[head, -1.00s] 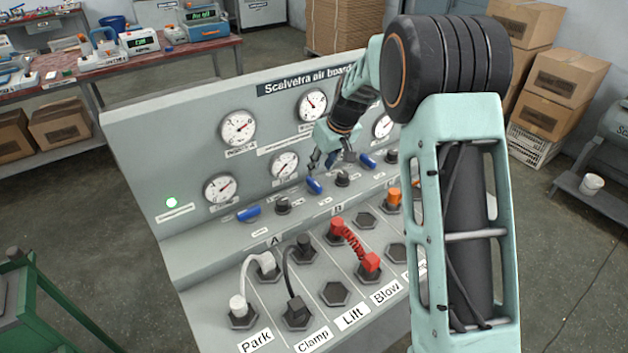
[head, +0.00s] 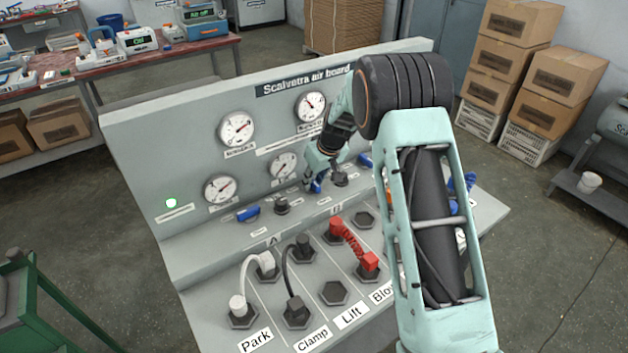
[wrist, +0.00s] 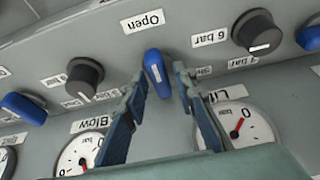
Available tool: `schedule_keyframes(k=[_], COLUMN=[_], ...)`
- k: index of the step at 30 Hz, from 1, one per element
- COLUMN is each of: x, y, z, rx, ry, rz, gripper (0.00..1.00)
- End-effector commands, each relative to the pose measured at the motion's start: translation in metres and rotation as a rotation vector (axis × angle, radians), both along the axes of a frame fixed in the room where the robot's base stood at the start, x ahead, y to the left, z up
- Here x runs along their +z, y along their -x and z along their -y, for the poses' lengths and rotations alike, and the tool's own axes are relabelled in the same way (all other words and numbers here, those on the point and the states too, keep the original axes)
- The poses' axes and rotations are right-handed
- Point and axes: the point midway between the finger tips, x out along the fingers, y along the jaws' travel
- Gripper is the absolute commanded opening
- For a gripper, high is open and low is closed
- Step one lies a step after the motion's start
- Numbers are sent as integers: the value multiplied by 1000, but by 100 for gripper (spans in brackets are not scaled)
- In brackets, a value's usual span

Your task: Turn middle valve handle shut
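The middle valve handle (head: 317,187) is a small blue lever on the sloped ledge of the grey air board. In the wrist view, the handle (wrist: 153,66) stands between my finger pads, roughly crosswise to the valve row, with one end towards the "Open" label (wrist: 142,19). A second label (wrist: 203,71), starting "Sh", is partly covered by my right-hand finger. My gripper (wrist: 162,82) is open around the handle. The left finger is very close to it; a gap shows on the right. I cannot tell whether either touches. In the head view, my gripper (head: 315,180) partly covers it.
Black knobs (wrist: 85,74) (wrist: 257,31) flank the handle. Other blue handles (wrist: 24,108) (wrist: 309,38) lie farther out. Gauges (head: 236,128) stand on the upright panel. Hoses, including a red coiled one (head: 353,245), cross the lower ledge. My arm hides the board's right part.

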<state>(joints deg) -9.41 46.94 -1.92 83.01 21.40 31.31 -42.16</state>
Motion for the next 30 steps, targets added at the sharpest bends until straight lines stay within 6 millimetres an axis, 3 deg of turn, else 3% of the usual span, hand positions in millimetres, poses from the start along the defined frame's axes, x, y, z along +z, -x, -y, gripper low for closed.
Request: schedule_keyframes(k=[6,19,30], x=[0,0,1], y=[0,1,2], z=[0,0,-3], rx=[0,-58,-332], ry=[0,1,3], rz=[0,1,1], gripper=[0,0,0])
